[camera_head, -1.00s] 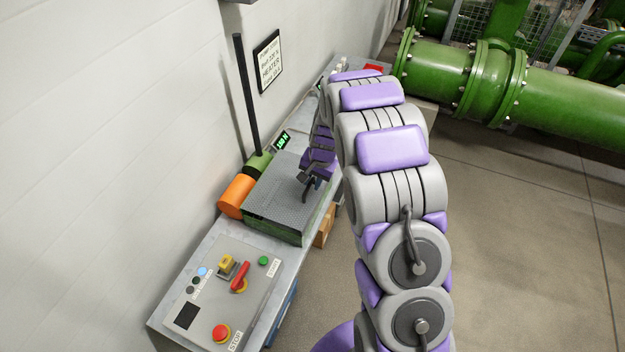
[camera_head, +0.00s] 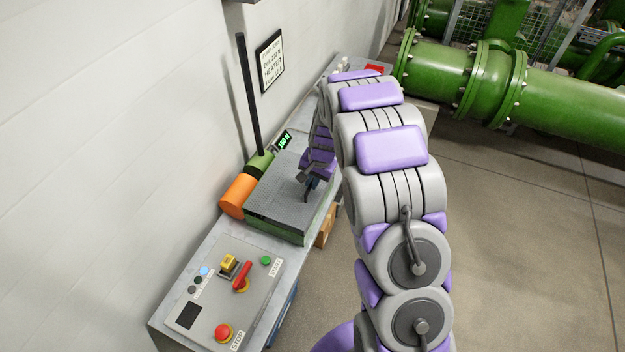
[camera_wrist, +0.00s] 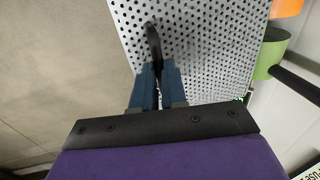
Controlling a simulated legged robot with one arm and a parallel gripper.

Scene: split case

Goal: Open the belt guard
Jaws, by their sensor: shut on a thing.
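The belt guard (camera_head: 280,200) is a grey perforated metal cover over a green-sided box on the bench. It looks lying flat over the box, and no clear gap shows beneath it. Its perforated face fills the upper middle of the wrist view (camera_wrist: 205,35). A black curved handle (camera_wrist: 153,42) stands up from the guard near one edge. My gripper (camera_wrist: 157,73) has its blue fingers shut on this handle. In the head view my gripper (camera_head: 311,184) is at the guard's right side, partly hidden by my arm.
An orange cylinder (camera_head: 236,195) and a green one (camera_head: 259,163), with a tall black bar (camera_head: 248,95), stand left of the guard. A control panel (camera_head: 215,295) with a red stop button (camera_head: 223,333) is nearer. Large green pipes (camera_head: 530,95) lie right, beyond open floor.

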